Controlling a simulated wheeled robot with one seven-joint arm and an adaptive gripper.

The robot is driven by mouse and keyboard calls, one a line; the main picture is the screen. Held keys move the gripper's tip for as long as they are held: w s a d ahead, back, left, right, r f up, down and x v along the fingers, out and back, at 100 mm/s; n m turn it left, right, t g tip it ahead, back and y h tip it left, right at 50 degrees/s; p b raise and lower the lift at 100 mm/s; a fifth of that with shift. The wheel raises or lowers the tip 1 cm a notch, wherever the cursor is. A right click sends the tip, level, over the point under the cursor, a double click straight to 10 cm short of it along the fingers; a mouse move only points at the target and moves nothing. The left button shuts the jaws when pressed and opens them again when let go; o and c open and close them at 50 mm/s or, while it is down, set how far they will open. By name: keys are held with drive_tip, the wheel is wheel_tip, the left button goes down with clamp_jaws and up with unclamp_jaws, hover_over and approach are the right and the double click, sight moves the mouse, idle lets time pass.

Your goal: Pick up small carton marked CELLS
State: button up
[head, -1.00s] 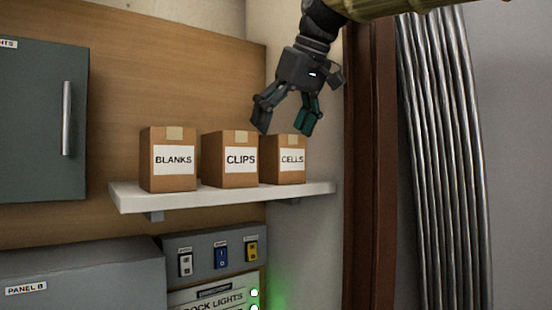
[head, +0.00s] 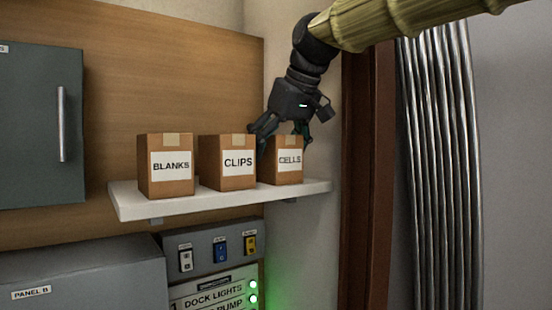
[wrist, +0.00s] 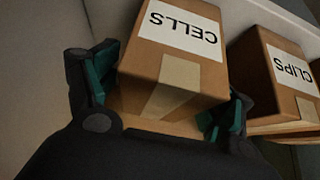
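The small carton marked CELLS (head: 288,168) stands at the right end of the white shelf. My gripper (head: 280,143) is above and around its top, pointing down. In the wrist view the CELLS carton (wrist: 172,62) lies between the two teal-padded fingers of my gripper (wrist: 165,95). A small gap shows at the left finger; the right finger is close to the carton side, and I cannot tell whether it touches. The fingers are spread, not visibly closed on the carton.
The CLIPS carton (head: 228,163) stands close to the left of the CELLS carton, also seen in the wrist view (wrist: 280,80). The BLANKS carton (head: 166,165) is farther left on the shelf (head: 225,202). A wall and brown post (head: 368,150) are to the right.

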drive_tip(key=shift+a, duration=0.1)
drive_tip(key=c, duration=0.9)
drive_tip(key=shift+o, duration=0.2)
drive_tip(key=shift+r, duration=0.1)
